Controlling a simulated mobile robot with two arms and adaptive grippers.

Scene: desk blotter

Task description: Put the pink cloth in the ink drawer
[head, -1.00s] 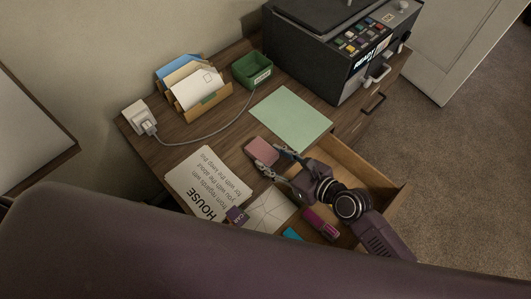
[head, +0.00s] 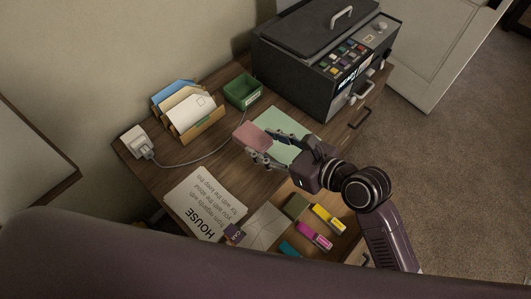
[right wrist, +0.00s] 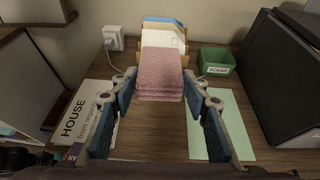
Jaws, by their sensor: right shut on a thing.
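The pink cloth (head: 250,136) is a folded pad. My right gripper (head: 268,148) is shut on its near end and holds it over the desk, by the left edge of a green sheet. In the right wrist view the cloth (right wrist: 161,72) sticks out ahead, with one finger on each side. An open wooden drawer (head: 287,190) lies at the desk's front, below my right forearm. My left gripper is out of view.
The green sheet (head: 286,125) lies below my gripper. A dark printer-like box (head: 305,75) stands at the back right. A green SCRAP bin (head: 242,91), a letter rack (head: 193,118) and a corded plug (head: 137,143) stand behind. A HOUSE page (head: 205,203) lies left.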

